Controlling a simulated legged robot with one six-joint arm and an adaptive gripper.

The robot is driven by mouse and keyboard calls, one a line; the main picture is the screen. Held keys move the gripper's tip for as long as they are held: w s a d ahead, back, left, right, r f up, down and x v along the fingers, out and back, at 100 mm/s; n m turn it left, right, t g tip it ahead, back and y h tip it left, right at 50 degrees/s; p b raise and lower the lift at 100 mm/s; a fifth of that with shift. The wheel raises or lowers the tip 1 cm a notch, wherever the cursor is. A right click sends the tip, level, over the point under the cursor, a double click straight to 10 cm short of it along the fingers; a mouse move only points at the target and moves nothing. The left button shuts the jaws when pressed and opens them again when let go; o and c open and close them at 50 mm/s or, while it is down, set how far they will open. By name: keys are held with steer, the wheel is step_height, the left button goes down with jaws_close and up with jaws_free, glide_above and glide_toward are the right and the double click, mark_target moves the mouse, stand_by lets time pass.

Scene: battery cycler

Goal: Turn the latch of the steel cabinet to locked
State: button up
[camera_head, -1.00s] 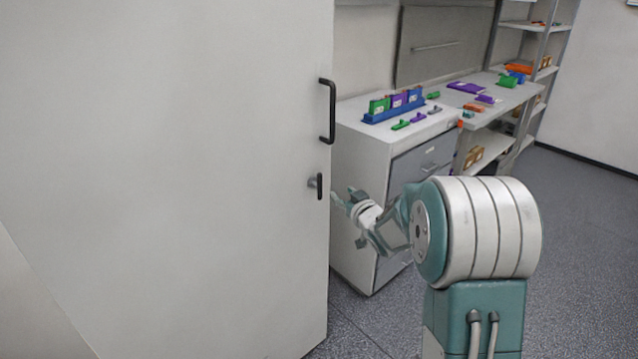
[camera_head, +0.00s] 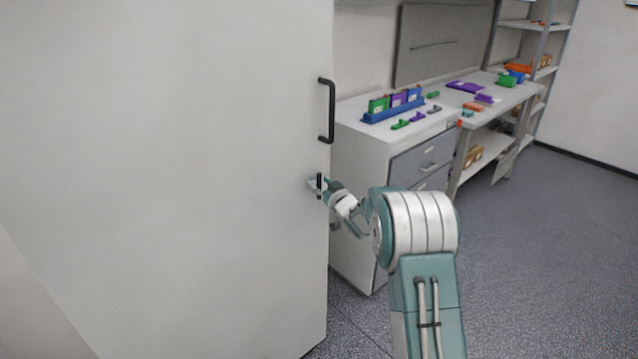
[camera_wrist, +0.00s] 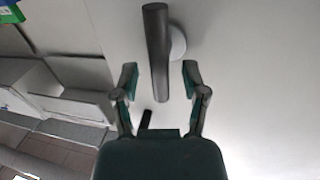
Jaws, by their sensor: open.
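The steel cabinet (camera_head: 160,150) is a large pale door filling the left of the head view, and it looks shut. Its latch (camera_head: 319,186) is a short dark bar standing upright near the door's right edge, below a longer dark pull handle (camera_head: 331,110). In the wrist view the latch (camera_wrist: 156,50) is a dark bar on a pale round base, between and beyond the fingers. My gripper (camera_head: 325,184) is at the latch in the head view. In the wrist view my gripper (camera_wrist: 160,82) is open, one finger on each side of the latch's end, with gaps visible on both sides.
A drawer cabinet (camera_head: 362,160) stands just right of the steel cabinet, with a blue rack (camera_head: 393,108) and small coloured parts on top. A workbench (camera_head: 490,105) and shelves (camera_head: 535,50) are behind. The floor (camera_head: 540,260) at the right is clear.

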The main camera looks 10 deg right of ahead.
steer(key=shift+w+a, duration=0.1)
steer(key=shift+w, duration=0.3)
jaws_close()
